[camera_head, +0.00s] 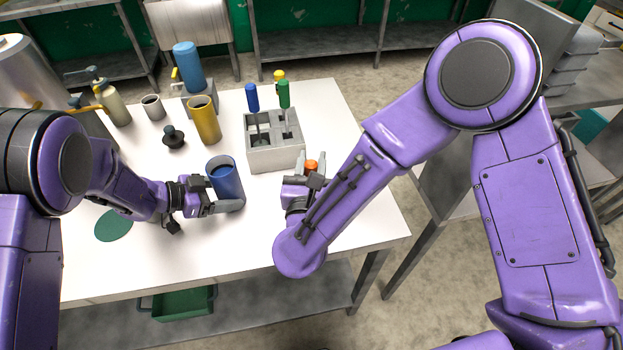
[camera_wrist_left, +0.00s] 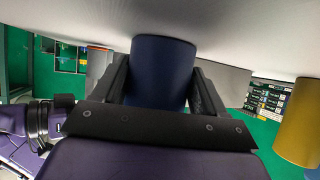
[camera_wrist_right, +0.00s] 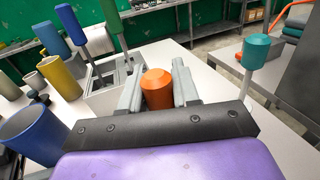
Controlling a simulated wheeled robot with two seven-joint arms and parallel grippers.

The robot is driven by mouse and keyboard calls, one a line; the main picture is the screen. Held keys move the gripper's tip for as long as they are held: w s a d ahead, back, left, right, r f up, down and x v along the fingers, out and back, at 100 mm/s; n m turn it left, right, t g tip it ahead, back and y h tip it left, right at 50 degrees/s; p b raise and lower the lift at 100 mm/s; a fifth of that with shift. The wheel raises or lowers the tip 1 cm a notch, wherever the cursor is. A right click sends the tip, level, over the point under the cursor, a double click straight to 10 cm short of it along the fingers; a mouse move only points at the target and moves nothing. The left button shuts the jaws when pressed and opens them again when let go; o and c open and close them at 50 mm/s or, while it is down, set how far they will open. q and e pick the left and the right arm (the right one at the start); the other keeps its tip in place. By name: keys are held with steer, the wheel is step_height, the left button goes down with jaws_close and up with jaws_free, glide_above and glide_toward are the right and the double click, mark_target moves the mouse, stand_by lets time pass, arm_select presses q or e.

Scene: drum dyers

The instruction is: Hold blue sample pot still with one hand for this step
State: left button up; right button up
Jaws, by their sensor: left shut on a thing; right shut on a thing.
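The blue sample pot (camera_head: 224,172) stands upright on the white table, left of the middle. My left gripper (camera_head: 228,203) is shut around it low on its side; the left wrist view also shows the pot (camera_wrist_left: 162,70) between both fingers. My right gripper (camera_head: 306,180) is shut on an orange-topped thing (camera_head: 311,165), at the right of the grey block. The right wrist view shows the orange top (camera_wrist_right: 157,88) between the fingers; its lower part is hidden.
A grey compartment block (camera_head: 277,158) holds blue-handled (camera_head: 252,97) and green-handled (camera_head: 284,94) tools. A green disc (camera_head: 113,225) lies at left. The table's front is clear.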

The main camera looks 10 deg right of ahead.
step_height(320, 180, up, 9)
steer(key=w+a+r+n+y, duration=0.2)
steer(key=a+r+n+y, duration=0.1)
steer(key=a+y, duration=0.3)
steer(key=w+a+r+n+g+y, duration=0.1)
steer(key=w+a+r+n+y, duration=0.15)
steer(key=a, duration=0.45)
steer(key=w+a+r+n+y, duration=0.25)
steer(key=a+n+y, duration=0.2)
steer(key=a, duration=0.25)
step_height(320, 180, down, 16)
steer(key=m, duration=0.1)
steer(key=shift+d+y, duration=0.15)
steer(key=shift+y, duration=0.25)
steer(key=shift+o, duration=0.6)
jaws_close()
